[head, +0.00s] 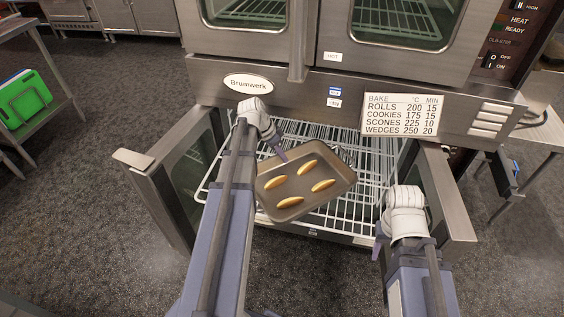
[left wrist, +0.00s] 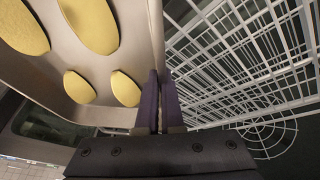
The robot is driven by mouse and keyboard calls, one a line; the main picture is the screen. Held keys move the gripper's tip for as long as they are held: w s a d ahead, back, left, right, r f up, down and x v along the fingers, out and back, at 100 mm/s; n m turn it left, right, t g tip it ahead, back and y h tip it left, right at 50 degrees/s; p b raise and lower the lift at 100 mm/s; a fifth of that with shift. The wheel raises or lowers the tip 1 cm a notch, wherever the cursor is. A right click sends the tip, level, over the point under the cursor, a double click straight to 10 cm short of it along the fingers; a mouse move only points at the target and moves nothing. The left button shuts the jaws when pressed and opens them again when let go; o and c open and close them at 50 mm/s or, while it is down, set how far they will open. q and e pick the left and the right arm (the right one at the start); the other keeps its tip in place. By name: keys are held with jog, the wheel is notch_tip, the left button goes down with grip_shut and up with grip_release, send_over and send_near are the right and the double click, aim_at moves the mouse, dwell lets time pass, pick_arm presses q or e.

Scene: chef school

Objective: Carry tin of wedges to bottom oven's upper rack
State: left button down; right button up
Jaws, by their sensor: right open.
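The grey baking tin (head: 280,188) holds several yellow wedges (head: 307,167). It is over the front of the pulled-out white wire upper rack (head: 362,148) of the bottom oven, turned at an angle; I cannot tell whether it touches the rack. My left gripper (head: 281,153) is at the tin's far left rim. In the left wrist view its two fingers (left wrist: 160,108) are shut on the tin's wall (left wrist: 140,50), with wedges (left wrist: 88,24) on the left and rack wires (left wrist: 240,55) on the right. My right gripper (head: 381,243) is open and empty, right of the tin.
The bottom oven's doors stand open, left (head: 165,190) and right (head: 447,195). A bake chart (head: 402,115) lists wedges at 250 and 20. The top oven (head: 330,30) is closed. A side table with a green board (head: 25,102) stands at the left. Carpet floor is free in front.

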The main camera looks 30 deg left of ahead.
pick_arm(q)
jog(key=shift+f, duration=0.65)
pick_arm(e)
jog(key=shift+f, duration=0.65)
pick_arm(q)
jog(key=shift+f+b, duration=0.15)
jog(key=shift+b, duration=0.2)
jog(key=c, duration=1.1)
grip_release()
pick_arm(e)
jog(key=shift+f, duration=0.1)
pick_arm(q)
jog(key=shift+o, duration=0.2)
jog(key=shift+r, duration=0.2)
jog(key=shift+s+a+r+p, duration=0.2)
jog(key=shift+r+p, duration=0.4)
jog(key=shift+p, duration=0.2)
jog(key=p+v, duration=0.9)
jog(key=v, duration=0.1)
jog(key=shift+a+r+p, duration=0.15)
jog(key=shift+r+p, duration=0.15)
jog(key=shift+p, duration=0.1)
pick_arm(e)
notch_tip(320, 180, up, 11)
pick_arm(q)
jog(key=shift+s, duration=0.1)
